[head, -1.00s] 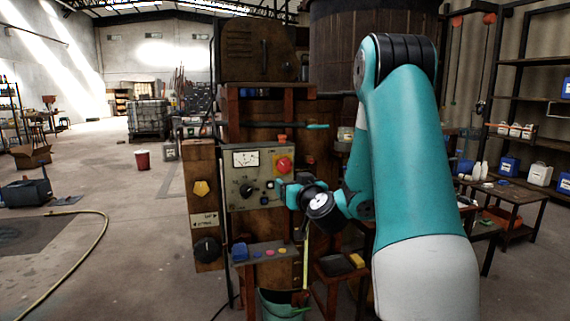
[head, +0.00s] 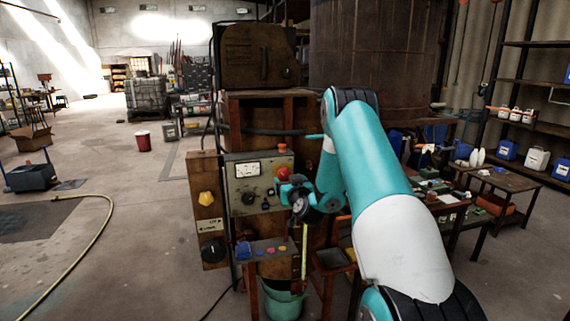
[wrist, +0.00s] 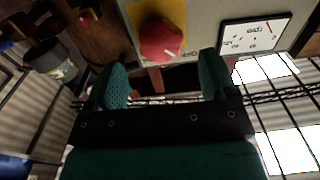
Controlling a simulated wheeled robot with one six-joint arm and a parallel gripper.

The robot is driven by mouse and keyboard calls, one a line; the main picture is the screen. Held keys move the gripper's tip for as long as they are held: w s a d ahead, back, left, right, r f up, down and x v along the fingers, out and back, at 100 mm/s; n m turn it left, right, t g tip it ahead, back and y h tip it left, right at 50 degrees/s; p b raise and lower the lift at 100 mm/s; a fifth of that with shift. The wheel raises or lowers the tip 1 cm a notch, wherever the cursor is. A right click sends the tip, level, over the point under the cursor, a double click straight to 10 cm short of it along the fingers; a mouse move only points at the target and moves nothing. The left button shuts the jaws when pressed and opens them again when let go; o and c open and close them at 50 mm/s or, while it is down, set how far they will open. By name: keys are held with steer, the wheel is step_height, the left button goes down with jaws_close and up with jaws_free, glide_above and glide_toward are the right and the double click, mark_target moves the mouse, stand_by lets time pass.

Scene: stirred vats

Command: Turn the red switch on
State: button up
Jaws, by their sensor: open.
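The red switch (head: 284,174) is a round red knob on the upper right of a grey control panel (head: 240,206). In the wrist view the red switch (wrist: 160,40) sits on a yellow plate just beyond the fingertips, in line with the gap between them. My gripper (head: 288,188) is right in front of the panel, just below the switch in the head view, and overlaps its lower edge. In the wrist view my gripper (wrist: 163,72) is open, with nothing between its teal fingers. I cannot tell whether a finger touches the switch.
A white meter (head: 248,169) and a black dial (head: 248,196) are beside the switch. A wooden post (head: 208,220) with a yellow knob stands left. A ledge with coloured buttons (head: 266,247) and a green bucket (head: 284,300) are below. Open floor lies left.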

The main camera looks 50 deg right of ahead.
mark_target(285, 176)
steer(key=shift+p+x, duration=1.75)
steer(key=shift+x, duration=1)
steer(key=c, duration=0.9)
